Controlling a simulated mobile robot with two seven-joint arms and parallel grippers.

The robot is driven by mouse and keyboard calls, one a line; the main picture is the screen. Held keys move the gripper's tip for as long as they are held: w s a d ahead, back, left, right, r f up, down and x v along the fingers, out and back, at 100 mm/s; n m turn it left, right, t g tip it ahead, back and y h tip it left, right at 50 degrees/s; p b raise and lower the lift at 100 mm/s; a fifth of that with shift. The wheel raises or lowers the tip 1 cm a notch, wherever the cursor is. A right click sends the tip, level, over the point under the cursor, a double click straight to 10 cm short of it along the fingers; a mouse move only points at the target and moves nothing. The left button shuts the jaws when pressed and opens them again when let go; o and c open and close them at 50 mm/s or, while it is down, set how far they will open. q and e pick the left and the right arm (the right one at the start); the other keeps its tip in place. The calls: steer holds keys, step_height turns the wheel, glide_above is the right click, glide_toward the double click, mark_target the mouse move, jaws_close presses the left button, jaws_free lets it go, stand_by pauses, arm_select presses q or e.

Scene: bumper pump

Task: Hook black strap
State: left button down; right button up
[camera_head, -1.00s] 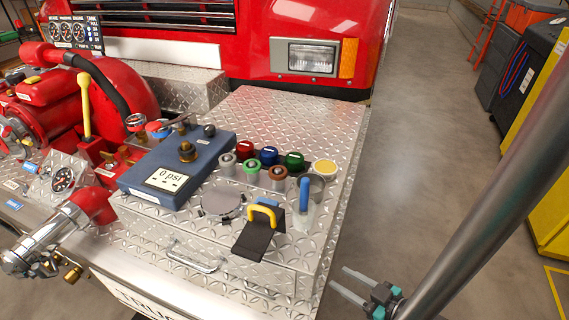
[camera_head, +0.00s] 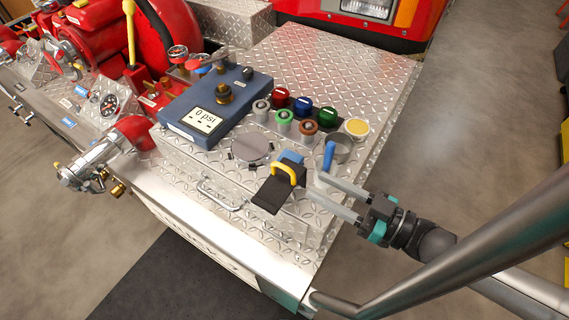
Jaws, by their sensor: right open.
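The black strap (camera_head: 270,195) lies on the diamond-plate bumper top near its front edge, with its lower end at the edge. A yellow handle or hook (camera_head: 288,170) arches over the strap's upper end, and a blue piece (camera_head: 291,157) sits just behind it. My right gripper (camera_head: 336,195) is open and empty, its two pale fingers pointing left. It is to the right of the strap and apart from it, close to a blue-handled item (camera_head: 328,156). My left gripper is not in view.
A blue gauge box (camera_head: 216,107) reading 0 psi stands behind the strap. Several coloured caps (camera_head: 303,113) and a yellow-topped cylinder (camera_head: 356,128) are near. A round disc (camera_head: 251,147) lies left of the strap. A silver drawer handle (camera_head: 219,196) sticks out in front.

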mark_target(293, 173)
steer(key=x, duration=0.9)
steer(key=shift+w+a, duration=0.15)
steer(key=shift+a, duration=0.05)
steer(key=shift+c, duration=0.3)
jaws_close()
stand_by(0.8)
